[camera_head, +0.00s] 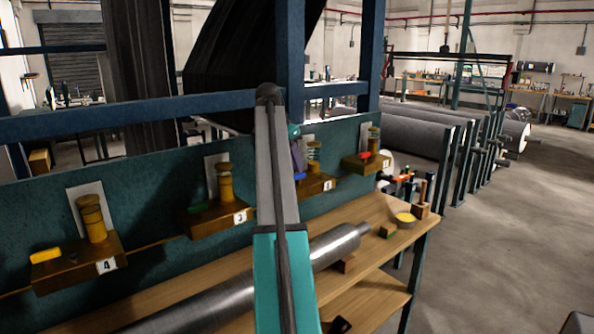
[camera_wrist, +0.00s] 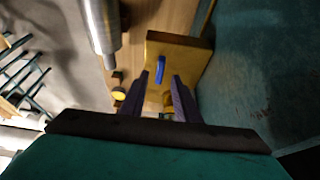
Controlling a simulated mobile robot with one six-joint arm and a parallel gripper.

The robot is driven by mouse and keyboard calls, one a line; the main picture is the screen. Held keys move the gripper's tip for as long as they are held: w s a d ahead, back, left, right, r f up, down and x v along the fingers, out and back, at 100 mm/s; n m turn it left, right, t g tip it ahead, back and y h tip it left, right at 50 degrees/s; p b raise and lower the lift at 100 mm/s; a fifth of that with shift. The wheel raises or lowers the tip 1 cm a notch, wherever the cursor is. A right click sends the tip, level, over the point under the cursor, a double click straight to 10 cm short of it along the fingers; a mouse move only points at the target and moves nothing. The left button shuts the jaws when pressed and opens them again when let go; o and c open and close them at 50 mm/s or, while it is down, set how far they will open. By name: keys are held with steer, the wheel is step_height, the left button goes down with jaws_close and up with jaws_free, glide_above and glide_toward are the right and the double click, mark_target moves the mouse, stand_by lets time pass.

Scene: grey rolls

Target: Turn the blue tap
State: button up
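The blue tap (camera_head: 300,176) is a small blue lever on a brown valve block (camera_head: 318,188) fixed to the green panel. In the head view my arm hides part of that block. In the wrist view the blue lever (camera_wrist: 160,69) stands on the block's yellowish-brown face. My gripper (camera_wrist: 160,75) has two purple fingers, apart, with nothing held between them. The lever shows in the gap between the fingertips; I cannot tell how far ahead of them it is. In the head view a purple part of my gripper (camera_head: 298,156) shows just above the tap.
Similar blocks carry a yellow lever (camera_head: 45,255), a green lever (camera_head: 197,208) and a red lever (camera_head: 365,155). Below is a wooden bench (camera_head: 385,240) with a metal roller (camera_head: 335,247) and a yellow bowl (camera_head: 404,218). A blue beam (camera_head: 130,112) crosses above the panel.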

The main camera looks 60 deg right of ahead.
mark_target(298, 179)
steer(key=shift+x, duration=1.5)
steer(key=shift+c, duration=0.2)
jaws_close()
